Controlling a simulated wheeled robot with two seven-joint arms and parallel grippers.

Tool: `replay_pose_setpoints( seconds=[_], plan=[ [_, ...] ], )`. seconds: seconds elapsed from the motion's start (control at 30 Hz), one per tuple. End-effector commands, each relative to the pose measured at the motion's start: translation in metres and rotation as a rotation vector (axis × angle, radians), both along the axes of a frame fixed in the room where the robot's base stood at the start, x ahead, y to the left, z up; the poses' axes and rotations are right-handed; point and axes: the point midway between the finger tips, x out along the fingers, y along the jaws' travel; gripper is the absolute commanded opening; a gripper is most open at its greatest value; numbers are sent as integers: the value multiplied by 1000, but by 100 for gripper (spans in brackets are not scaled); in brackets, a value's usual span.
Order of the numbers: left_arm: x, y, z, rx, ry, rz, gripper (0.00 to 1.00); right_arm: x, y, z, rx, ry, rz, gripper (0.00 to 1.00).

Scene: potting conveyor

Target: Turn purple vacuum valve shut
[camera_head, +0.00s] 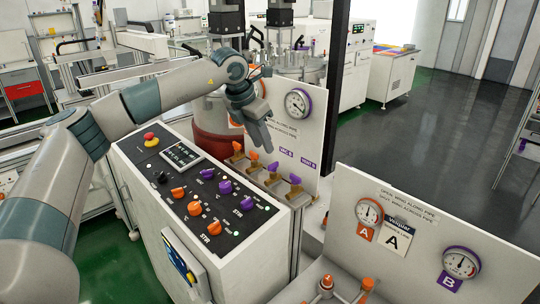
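Several small valves with orange and purple parts stand in a row on the ledge behind the control box. The purple valve (272,168) nearest the label "VAC B" (286,152) is third from the left. A second purple valve (294,181) is to its right, near the label "VENT B". Orange valves (237,147) are to its left. My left gripper (265,143) hangs fingers-down above the row, a little up and left of the VAC B valve, and seems apart from it. Its finger gap is not clear. The exact handle angles are too small to read. My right gripper is not in view.
The control box (160,212) with orange and purple knobs stands in front of the row. A white panel (318,118) with a purple-rimmed gauge (298,103) rises behind the valves. A second panel (505,262) with gauges A and B is at right. A dark post (340,90) stands behind.

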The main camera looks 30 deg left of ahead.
Motion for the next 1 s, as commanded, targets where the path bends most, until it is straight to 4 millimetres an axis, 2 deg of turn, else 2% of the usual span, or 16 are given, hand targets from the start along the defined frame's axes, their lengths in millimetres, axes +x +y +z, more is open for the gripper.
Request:
replay_pose_setpoints(
  seconds=[0.03, 0.2, 0.5, 0.93, 0.97, 1.0],
  plan=[
    [3, -1, -6, 0, 4, 0, 27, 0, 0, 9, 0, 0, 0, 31],
    [14, -5, -34, 0, 3, 1, 27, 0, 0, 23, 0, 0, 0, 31],
    [28, -10, -70, 0, 1, 1, 27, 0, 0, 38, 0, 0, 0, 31],
    [31, -11, -78, 1, -1, 0, 27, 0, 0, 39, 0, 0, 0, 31],
    [31, -11, -78, 1, -1, 0, 25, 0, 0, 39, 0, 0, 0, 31],
    [31, -11, -78, 1, -1, 0, 15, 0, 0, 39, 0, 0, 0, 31]
  ],
)
